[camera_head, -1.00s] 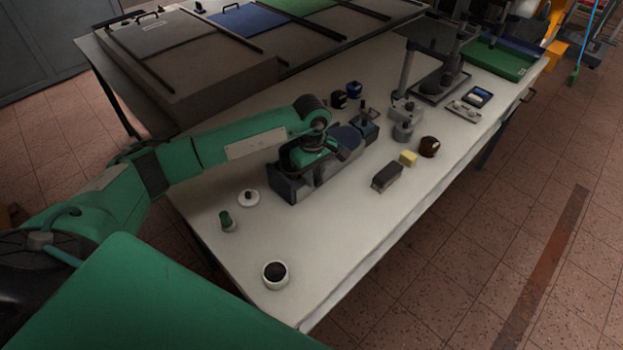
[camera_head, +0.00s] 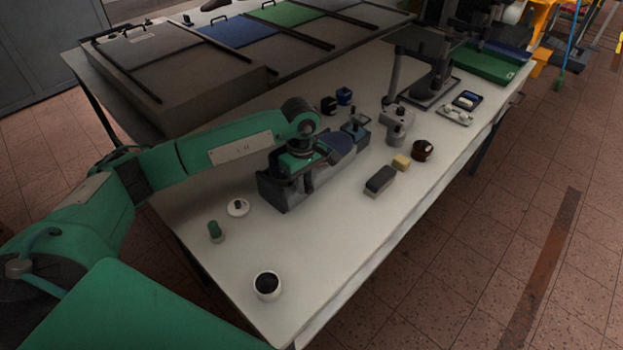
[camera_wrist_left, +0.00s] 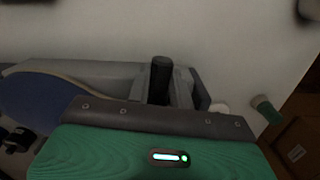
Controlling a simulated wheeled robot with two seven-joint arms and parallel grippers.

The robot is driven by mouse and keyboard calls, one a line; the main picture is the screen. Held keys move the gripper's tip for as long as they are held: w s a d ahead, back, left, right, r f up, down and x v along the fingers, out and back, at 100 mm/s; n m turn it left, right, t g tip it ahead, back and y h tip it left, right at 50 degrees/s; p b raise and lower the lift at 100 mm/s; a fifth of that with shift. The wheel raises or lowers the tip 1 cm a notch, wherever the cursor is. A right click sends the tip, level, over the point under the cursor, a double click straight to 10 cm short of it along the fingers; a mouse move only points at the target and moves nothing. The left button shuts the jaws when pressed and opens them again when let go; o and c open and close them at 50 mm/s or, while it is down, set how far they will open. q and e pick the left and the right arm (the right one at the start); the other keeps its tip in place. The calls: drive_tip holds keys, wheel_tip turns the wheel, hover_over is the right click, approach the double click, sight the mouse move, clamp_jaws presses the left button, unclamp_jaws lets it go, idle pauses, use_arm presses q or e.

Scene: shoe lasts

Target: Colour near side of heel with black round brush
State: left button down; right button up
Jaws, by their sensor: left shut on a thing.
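A shoe last with a blue sole (camera_head: 337,146) lies sole up in a grey holder (camera_head: 272,190) on the white table. The sole also shows at the left of the left wrist view (camera_wrist_left: 38,100). My left gripper (camera_head: 306,183) is over the near end of the holder, around the heel, and hides much of it. It is shut on a black round brush, whose dark handle (camera_wrist_left: 161,76) seems to stand up in the left wrist view. The bristles and any contact with the heel are hidden. My right gripper is not in view.
An open white jar with dark contents (camera_head: 267,285), a green-topped jar (camera_head: 215,231) and a white lid (camera_head: 238,207) stand nearer. A dark block brush (camera_head: 380,180), yellow block (camera_head: 401,162) and brown jar (camera_head: 423,150) lie right. The table's front right is clear.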

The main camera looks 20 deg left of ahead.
use_arm(q)
drive_tip(key=shift+s+a+b, duration=0.15)
drive_tip(key=shift+s+a, duration=0.25)
drive_tip(key=shift+s, duration=0.45)
drive_tip(key=shift+s+a+b, duration=0.15)
drive_tip(key=shift+s+a, duration=0.2)
drive_tip(key=shift+s, duration=0.5)
drive_tip(key=shift+d, duration=0.1)
drive_tip(key=shift+s+d+f+b, duration=0.1)
drive_tip(key=shift+s+d+b, duration=0.3)
drive_tip(key=shift+d, duration=0.65)
drive_tip(key=shift+s+d+b, duration=0.15)
drive_tip(key=shift+s+d, duration=0.4)
drive_tip(key=shift+d, duration=0.5)
drive_tip(key=shift+s+d, duration=0.3)
drive_tip(key=shift+d, duration=0.25)
drive_tip(key=shift+d, duration=0.1)
drive_tip(key=shift+s+d, duration=0.35)
drive_tip(key=shift+d, duration=0.3)
drive_tip(key=shift+s+d, duration=0.3)
drive_tip(key=shift+d, duration=0.35)
